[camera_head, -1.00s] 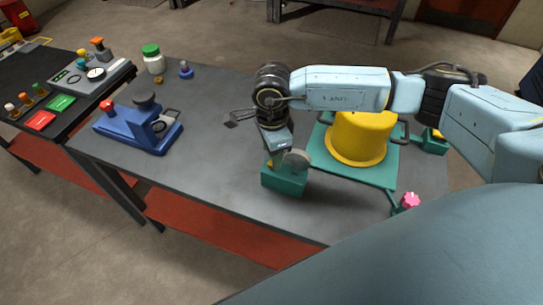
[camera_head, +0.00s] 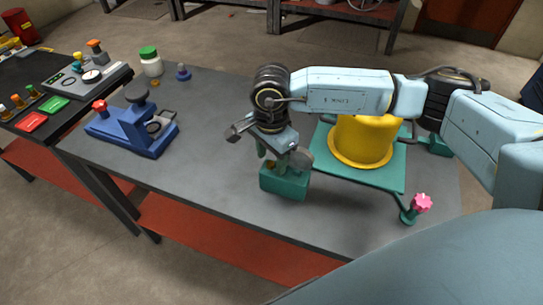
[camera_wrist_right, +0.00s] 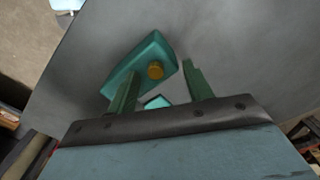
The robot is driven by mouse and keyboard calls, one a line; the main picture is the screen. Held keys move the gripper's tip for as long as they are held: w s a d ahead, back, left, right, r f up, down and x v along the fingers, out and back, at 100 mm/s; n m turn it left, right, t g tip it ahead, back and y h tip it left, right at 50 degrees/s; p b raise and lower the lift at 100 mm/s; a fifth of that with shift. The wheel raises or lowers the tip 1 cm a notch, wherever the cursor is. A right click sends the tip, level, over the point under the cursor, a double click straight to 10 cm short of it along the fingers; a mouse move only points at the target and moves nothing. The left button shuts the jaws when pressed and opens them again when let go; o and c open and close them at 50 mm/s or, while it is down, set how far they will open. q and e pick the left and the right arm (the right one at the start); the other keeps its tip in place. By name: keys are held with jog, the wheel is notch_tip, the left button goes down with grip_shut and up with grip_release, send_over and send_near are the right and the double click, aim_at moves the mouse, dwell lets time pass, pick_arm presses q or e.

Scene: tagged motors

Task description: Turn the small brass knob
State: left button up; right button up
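The small brass knob (camera_wrist_right: 155,70) sits on the face of a teal block (camera_wrist_right: 148,55) in the right wrist view. In the head view the teal block (camera_head: 286,183) stands near the front edge of the grey table, and the knob (camera_head: 270,164) is partly hidden. My right gripper (camera_wrist_right: 161,68) is open, with its two green fingers apart. In the right wrist view the knob appears between the fingertips; contact cannot be seen. My right gripper (camera_head: 279,156) is close above the block in the head view. My left gripper is not in view.
A yellow drum (camera_head: 362,140) on a teal base stands right of the block, with a pink knob (camera_head: 421,203) at its front. A blue fixture (camera_head: 132,128) stands left. A green-capped jar (camera_head: 151,62) stands at the back. The table between the fixture and block is clear.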

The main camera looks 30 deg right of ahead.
jog(key=shift+s+f, duration=0.25)
jog(key=shift+f, duration=0.3)
jog(key=shift+f+b, duration=0.1)
jog(key=shift+b, duration=0.4)
jog(key=shift+w+r+p, duration=0.2)
jog(key=shift+r+p, duration=0.45)
jog(key=shift+r, duration=0.2)
notch_tip(320, 180, up, 7)
jog(key=p, duration=0.3)
jog(key=shift+f, duration=0.15)
